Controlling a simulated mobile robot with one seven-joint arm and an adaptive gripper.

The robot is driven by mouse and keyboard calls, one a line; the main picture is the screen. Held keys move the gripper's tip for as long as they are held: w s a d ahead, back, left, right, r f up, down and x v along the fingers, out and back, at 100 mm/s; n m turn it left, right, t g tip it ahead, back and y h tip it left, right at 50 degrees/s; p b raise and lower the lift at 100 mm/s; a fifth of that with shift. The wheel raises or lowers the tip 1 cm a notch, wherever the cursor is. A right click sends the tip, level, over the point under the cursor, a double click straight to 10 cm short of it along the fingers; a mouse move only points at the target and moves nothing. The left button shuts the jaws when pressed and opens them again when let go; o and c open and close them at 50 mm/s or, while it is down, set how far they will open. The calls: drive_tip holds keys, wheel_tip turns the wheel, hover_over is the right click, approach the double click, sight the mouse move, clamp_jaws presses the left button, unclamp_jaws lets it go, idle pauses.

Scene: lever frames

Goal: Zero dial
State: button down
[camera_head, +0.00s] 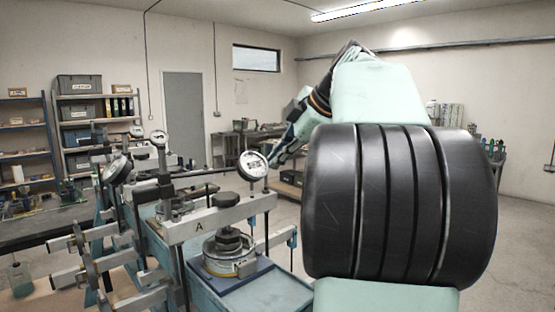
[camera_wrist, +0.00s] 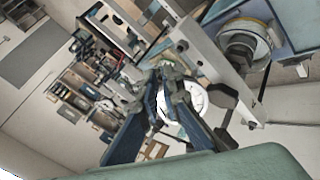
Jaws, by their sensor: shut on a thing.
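A round white-faced dial gauge (camera_head: 252,166) stands on the near lever frame (camera_head: 198,226), whose crossbeam is marked A. In the head view my gripper (camera_head: 273,160) is at the dial's right edge, small and partly hidden by the dial. In the wrist view the two blue-grey fingers of my gripper (camera_wrist: 172,84) come together at the dial, and its white face (camera_wrist: 197,98) shows between and behind them. The gripper is shut on the dial, apparently at its rim. The pointer is too small to read.
Below the crossbeam a round cell (camera_head: 230,258) sits on a blue base. More dials (camera_head: 159,138) stand on frames farther left. Lever arms with discs (camera_head: 90,255) jut out at the front left. My own arm covers the right side.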

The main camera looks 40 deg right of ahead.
drive_tip(key=shift+w+a+r, duration=0.45)
drive_tip(key=shift+r, duration=0.15)
drive_tip(key=shift+d, duration=0.3)
drive_tip(key=p+v, duration=0.2)
drive_tip(key=v, duration=0.3)
drive_tip(key=shift+s+d+r, duration=0.1)
drive_tip(key=shift+s+d, duration=0.1)
drive_tip(key=shift+s, duration=0.2)
drive_tip(key=shift+d, duration=0.1)
idle(0.3)
